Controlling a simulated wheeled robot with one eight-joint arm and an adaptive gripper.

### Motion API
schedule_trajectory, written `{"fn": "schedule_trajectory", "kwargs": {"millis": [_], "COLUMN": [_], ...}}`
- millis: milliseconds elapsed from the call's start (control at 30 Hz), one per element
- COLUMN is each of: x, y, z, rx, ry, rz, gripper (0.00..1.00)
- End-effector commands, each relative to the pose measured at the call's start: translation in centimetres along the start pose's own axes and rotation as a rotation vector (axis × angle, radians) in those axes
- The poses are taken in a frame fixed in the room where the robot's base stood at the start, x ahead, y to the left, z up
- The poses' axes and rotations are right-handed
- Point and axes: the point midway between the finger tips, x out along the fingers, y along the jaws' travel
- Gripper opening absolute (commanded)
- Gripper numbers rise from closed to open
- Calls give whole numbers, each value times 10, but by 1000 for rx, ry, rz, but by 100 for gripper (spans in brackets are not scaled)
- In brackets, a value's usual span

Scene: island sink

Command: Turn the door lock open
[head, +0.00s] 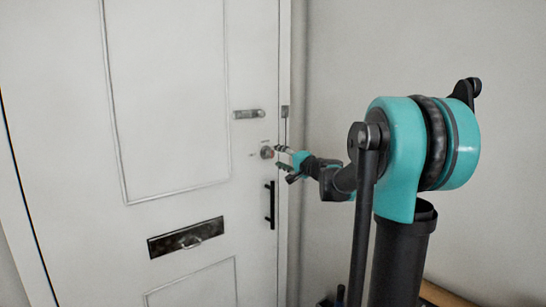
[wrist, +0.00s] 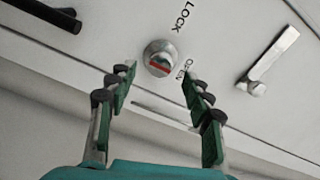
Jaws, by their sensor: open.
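The door lock (wrist: 160,58) is a round silver knob with a red bar on its face, and the words LOCK and OPEN are printed beside it in the wrist view. In the head view the lock (head: 266,152) sits on the white door (head: 170,90) near its right edge. My gripper (wrist: 157,72) is open, with its two green-padded fingers on either side below the knob. The fingertips are close to the knob, and I see gaps between them and it. In the head view my gripper (head: 284,158) is just right of the lock.
A silver latch (head: 249,114) is above the lock, and it also shows at the right in the wrist view (wrist: 268,62). A black pull handle (head: 270,205) is below the lock. A dark mail slot (head: 186,237) is lower left. Plain wall (head: 420,50) stands right of the door.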

Motion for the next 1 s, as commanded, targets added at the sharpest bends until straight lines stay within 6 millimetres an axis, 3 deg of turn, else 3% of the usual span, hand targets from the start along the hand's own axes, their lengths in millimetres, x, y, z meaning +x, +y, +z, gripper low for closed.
{"fn": "schedule_trajectory", "kwargs": {"millis": [100, 333, 833, 933, 1000], "x": [-26, -59, -69, -72, -79], "y": [0, 0, 1, 11, 26], "z": [-1, -1, 2, 19, 42], "rx": [0, 0, -3, -30, -70], "ry": [2, 2, -4, -34, -78], "rz": [1, 1, 3, 33, 80], "gripper": [51, 51, 51, 51, 51]}}
